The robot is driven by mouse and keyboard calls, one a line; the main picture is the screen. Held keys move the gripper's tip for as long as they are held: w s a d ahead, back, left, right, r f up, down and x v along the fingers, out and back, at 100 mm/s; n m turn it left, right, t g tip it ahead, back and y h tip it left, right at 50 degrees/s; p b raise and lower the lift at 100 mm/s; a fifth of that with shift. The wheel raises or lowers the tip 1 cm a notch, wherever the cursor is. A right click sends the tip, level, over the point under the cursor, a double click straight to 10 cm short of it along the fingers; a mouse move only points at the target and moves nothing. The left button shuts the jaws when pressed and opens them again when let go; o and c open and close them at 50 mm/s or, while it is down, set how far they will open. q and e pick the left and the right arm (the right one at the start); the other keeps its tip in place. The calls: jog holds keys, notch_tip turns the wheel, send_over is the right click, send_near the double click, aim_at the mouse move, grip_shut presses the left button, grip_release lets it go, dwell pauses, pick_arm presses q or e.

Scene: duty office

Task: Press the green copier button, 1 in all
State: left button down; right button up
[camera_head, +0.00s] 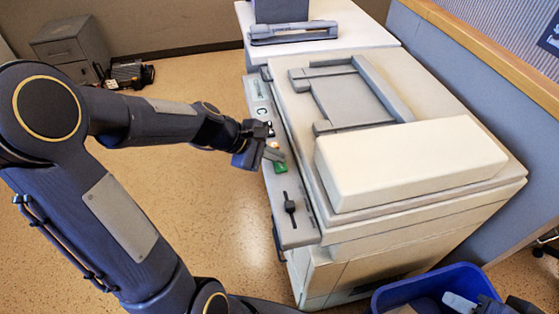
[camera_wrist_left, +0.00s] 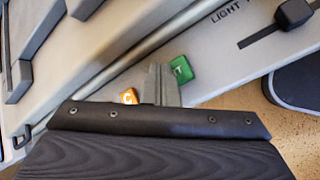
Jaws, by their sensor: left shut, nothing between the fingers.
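The green button (camera_head: 281,168) sits on the copier's (camera_head: 440,95) front control strip. In the left wrist view the green button (camera_wrist_left: 181,68) shows a white mark and lies just right of my fingertips. My left gripper (camera_head: 273,155) is shut and empty, its grey fingertips over the strip beside the green button. The left wrist view shows the shut fingers (camera_wrist_left: 162,84) between the green button and an orange button (camera_wrist_left: 128,96). I cannot tell whether the tips touch the panel. What looks like my right gripper (camera_head: 458,302) is partly cut off at the bottom right.
A black slider (camera_head: 290,205) sits on the strip nearer me; it also shows in the left wrist view (camera_wrist_left: 279,24). A blue bin (camera_head: 388,298) stands at the copier's near right. A stapler-like grey device (camera_head: 293,32) lies on the white surface behind. A grey partition (camera_head: 470,95) borders the right.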

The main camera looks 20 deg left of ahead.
aim_at(275, 164)
pick_arm(q)
jog(key=shift+r+p, duration=0.4)
jog(key=shift+r, duration=0.3)
notch_tip(275, 164, up, 5)
jog(key=p, duration=0.4)
jog(key=shift+p, duration=0.4)
jog(key=shift+s, duration=0.1)
